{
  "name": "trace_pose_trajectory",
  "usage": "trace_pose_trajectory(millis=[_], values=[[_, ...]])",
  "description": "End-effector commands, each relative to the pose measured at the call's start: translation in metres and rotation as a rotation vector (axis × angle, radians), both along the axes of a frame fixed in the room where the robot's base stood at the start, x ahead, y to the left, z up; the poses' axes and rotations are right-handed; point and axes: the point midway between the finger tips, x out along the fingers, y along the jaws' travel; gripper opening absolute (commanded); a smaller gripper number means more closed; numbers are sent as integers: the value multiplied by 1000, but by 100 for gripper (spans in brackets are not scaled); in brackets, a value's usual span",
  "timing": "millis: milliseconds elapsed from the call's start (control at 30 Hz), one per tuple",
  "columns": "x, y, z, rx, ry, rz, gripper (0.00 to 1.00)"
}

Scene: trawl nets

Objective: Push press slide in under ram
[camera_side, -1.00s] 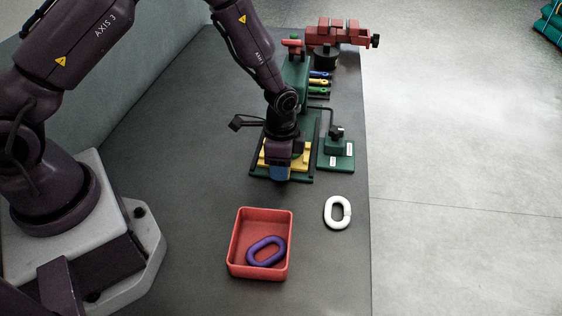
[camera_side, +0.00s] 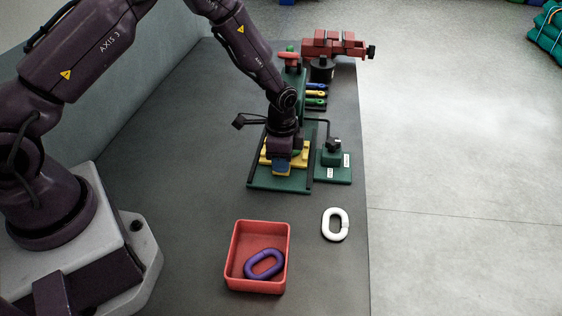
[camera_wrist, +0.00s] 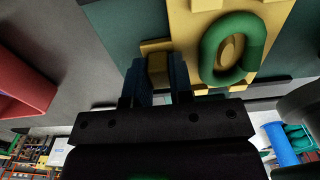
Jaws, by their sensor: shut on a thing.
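The yellow press slide (camera_side: 300,159) lies on the green press base (camera_side: 278,184), between dark rails. My gripper (camera_side: 281,168) is at its front end. In the wrist view my blue fingers (camera_wrist: 157,82) are shut on the slide's small yellow grip block (camera_wrist: 157,68). A green link (camera_wrist: 232,48) lies on the slide around a raised yellow boss. The green press column (camera_side: 292,88) stands behind my wrist. The ram and the slide's far end are hidden by my arm in the side view.
A red tray (camera_side: 231,258) holding a purple link (camera_side: 264,264) stands in front, with a white link (camera_side: 335,224) to its right. A green block with a black knob (camera_side: 336,158) stands close right of the base. A red vise (camera_side: 335,45) is at the back.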

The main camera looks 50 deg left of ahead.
Motion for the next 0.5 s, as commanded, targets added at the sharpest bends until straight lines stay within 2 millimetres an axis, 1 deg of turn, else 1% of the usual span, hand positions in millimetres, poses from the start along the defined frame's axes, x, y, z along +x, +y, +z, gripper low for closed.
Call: trace_pose_trajectory(millis=[33, 67, 100, 133, 367, 500], values=[[1, 0, 0, -1, -4, 0, 28], [1, 0, 0, -1, -4, 0, 35], [0, 0, 0, 0, -3, 0, 44], [0, 0, 0, -1, -2, 0, 47], [0, 0, 0, 0, -1, 0, 47], [0, 0, 7, 0, -3, 0, 47]])
